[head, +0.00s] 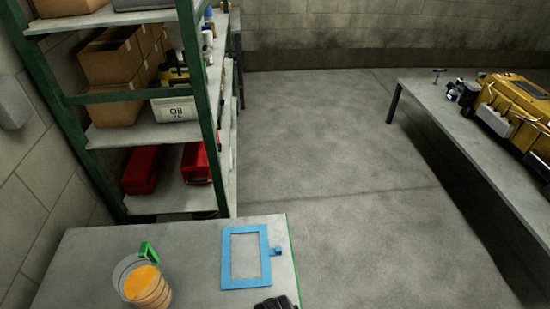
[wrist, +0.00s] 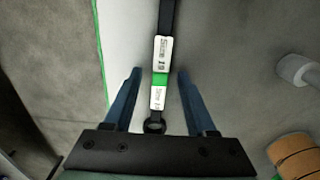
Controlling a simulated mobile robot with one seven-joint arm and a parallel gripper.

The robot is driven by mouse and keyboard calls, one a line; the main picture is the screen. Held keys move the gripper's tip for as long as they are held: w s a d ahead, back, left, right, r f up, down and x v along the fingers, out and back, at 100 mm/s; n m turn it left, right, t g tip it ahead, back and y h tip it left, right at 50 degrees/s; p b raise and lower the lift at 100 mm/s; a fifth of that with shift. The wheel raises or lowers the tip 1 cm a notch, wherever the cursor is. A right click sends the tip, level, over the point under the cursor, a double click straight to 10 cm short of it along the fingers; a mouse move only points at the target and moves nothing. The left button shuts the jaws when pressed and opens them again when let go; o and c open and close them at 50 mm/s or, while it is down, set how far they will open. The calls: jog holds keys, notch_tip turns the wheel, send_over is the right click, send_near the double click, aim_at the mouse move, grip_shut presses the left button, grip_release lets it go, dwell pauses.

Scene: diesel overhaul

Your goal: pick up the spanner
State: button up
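The spanner (wrist: 160,100) is dark, with a ring end nearest me and a white and green size label on its shank. In the wrist view it runs lengthwise up the middle, over a pale grey surface. My gripper (wrist: 158,72) is open, its two blue fingers on either side of the spanner with a visible gap on both sides. The ring end lies close to the gripper's palm in the picture. The spanner's far end is cut off by the top edge. I cannot make out the spanner in the head view.
A grey table (head: 195,262) holds a blue rectangular frame (head: 241,280) and a clear jar (head: 146,287) with orange contents. A dark object (head: 275,303) is cut off at the bottom. A green-framed shelf stands behind. A bench (head: 425,95) with a yellow engine (head: 515,110) is at right.

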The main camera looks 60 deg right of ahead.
grip_shut()
jog(key=shift+r, duration=0.1)
dwell(1.1)
